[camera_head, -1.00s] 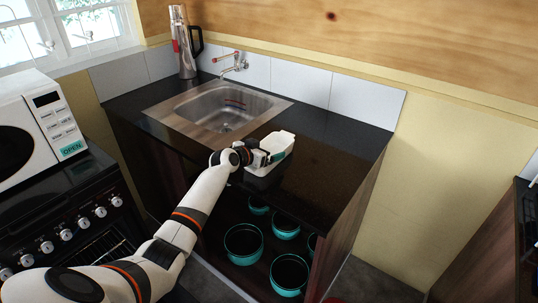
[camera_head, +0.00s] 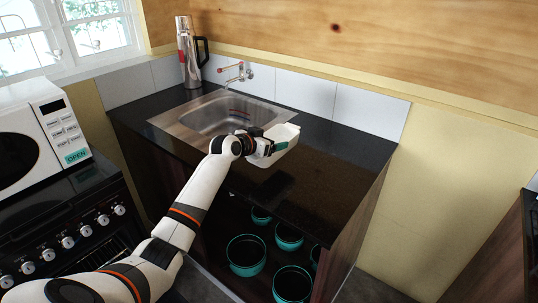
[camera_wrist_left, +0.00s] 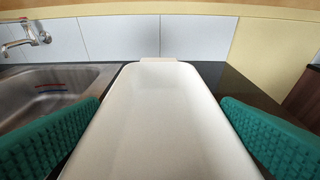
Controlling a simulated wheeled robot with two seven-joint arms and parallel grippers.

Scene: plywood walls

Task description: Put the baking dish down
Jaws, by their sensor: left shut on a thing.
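The baking dish (camera_head: 287,133) is a white, oblong dish over the black countertop, just right of the sink. My left gripper (camera_head: 279,147) is shut on it from the near side. In the left wrist view the dish (camera_wrist_left: 160,110) runs away from me between the two green finger pads. A dark patch on the counter below it suggests it is held a little above the surface. My right gripper is not in view.
The countertop (camera_head: 335,150) is clear to the right of the dish. The steel sink (camera_head: 200,118) with its tap (camera_head: 236,72) lies to the left, with a flask (camera_head: 188,55) behind. Several teal-rimmed pots (camera_head: 246,255) stand on the shelf below. A stove (camera_head: 70,225) and microwave (camera_head: 40,130) are at left.

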